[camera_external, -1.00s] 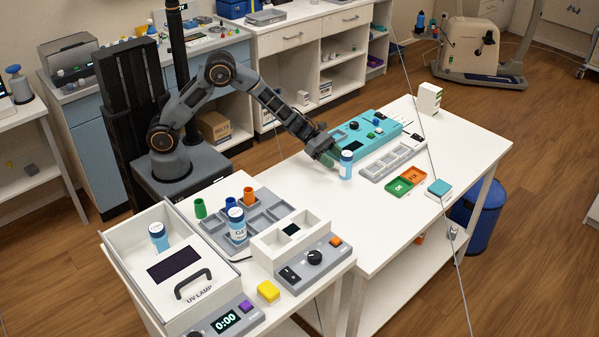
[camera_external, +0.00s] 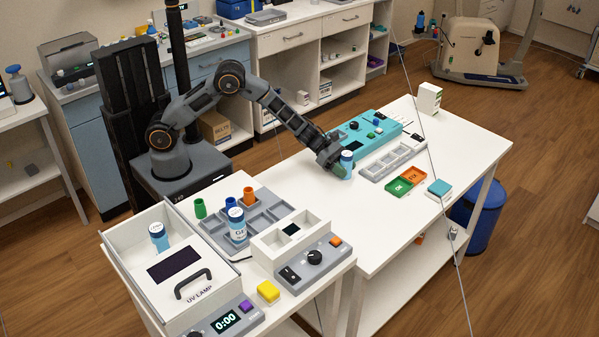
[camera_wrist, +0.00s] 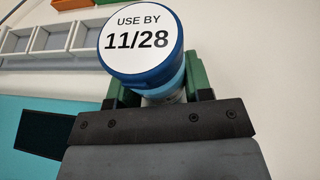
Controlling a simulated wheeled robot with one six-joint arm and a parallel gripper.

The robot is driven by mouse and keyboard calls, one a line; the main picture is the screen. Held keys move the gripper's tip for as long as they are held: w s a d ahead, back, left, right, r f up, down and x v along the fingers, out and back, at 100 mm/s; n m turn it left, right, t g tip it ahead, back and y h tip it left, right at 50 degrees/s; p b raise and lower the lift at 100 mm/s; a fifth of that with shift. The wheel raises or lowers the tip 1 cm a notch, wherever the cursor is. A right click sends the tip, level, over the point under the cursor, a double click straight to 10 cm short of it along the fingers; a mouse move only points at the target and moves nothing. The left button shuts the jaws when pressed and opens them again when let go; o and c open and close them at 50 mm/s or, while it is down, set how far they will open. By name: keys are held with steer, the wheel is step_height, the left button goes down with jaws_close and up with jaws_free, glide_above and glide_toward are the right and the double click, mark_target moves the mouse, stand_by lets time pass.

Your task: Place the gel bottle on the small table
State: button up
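A bottle with a blue cap (camera_external: 347,157) stands upright on the long white table (camera_external: 300,190). In the wrist view its white cap label (camera_wrist: 138,38) reads "USE BY 11/28". My gripper (camera_external: 338,168) is low at this bottle, with green fingers on both sides of it in the wrist view (camera_wrist: 160,88). The cap hides the finger contact, so I cannot tell whether they grip. A similar bottle (camera_external: 237,226) stands on the grey tray on the smaller white table (camera_external: 336,265) in front. Another bottle (camera_external: 159,237) stands in the white UV lamp box. I cannot read which is gel.
A teal device (camera_external: 365,131), a grey compartment tray (camera_external: 392,160) and green and orange bins (camera_external: 399,187) lie right of my gripper. The front table is crowded with the UV lamp box (camera_external: 222,268), coloured cups and a dial device (camera_external: 314,257).

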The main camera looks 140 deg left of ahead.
steer(key=c, duration=0.5)
steer(key=shift+r, duration=0.1)
